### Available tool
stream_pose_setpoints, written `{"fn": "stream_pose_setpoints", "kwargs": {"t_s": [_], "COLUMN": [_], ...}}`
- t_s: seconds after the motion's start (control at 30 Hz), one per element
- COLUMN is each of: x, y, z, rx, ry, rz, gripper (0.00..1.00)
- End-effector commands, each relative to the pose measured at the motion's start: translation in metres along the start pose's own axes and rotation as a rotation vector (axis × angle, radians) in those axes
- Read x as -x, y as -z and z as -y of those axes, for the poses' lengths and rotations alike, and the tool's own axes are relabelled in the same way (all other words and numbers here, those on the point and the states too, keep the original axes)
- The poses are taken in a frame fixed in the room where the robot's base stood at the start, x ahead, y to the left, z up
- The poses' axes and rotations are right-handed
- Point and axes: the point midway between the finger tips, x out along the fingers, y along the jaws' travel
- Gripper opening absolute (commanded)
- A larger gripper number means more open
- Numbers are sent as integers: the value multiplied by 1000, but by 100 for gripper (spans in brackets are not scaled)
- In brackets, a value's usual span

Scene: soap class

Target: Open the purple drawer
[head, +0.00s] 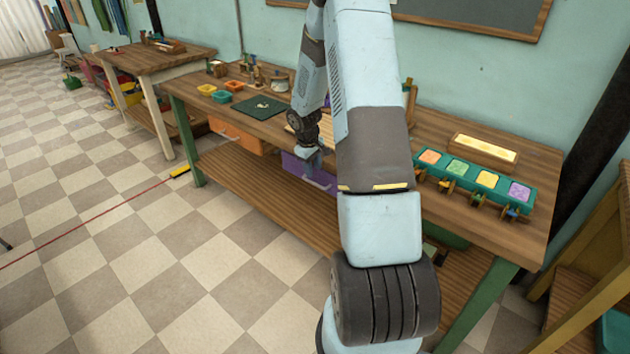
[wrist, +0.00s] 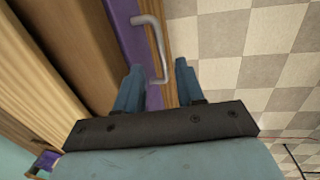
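The purple drawer (head: 299,168) is under the top of the long workbench, partly hidden behind my arm, and looks shut. Its grey bar handle (head: 318,184) shows on the front. My gripper (head: 311,158) is at the drawer front, near the handle. In the wrist view, the purple front (wrist: 128,32) runs down the picture with the handle (wrist: 157,45) across it. The two blue fingers of my gripper (wrist: 157,76) are apart, and the near end of the handle lies between their tips in the picture. I cannot tell whether they touch it.
An orange drawer (head: 236,134) is to the left under the same workbench (head: 530,215). A green tray (head: 436,171) with coloured squares stands on the right of the top. A lower shelf (head: 255,194) runs beneath. The tiled floor (head: 215,260) in front is clear.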

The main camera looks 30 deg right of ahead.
Motion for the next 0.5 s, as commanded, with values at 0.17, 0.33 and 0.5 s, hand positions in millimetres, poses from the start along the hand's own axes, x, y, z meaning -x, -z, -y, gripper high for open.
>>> {"fn": "stream_pose_setpoints", "kwargs": {"t_s": [0.17, 0.33, 0.5], "x": [-31, -53, -65], "y": [1, 0, 0], "z": [1, 1, 1], "rx": [1, 1, 2], "ry": [1, 1, 0], "rz": [1, 1, 0], "gripper": [38, 38, 38]}}
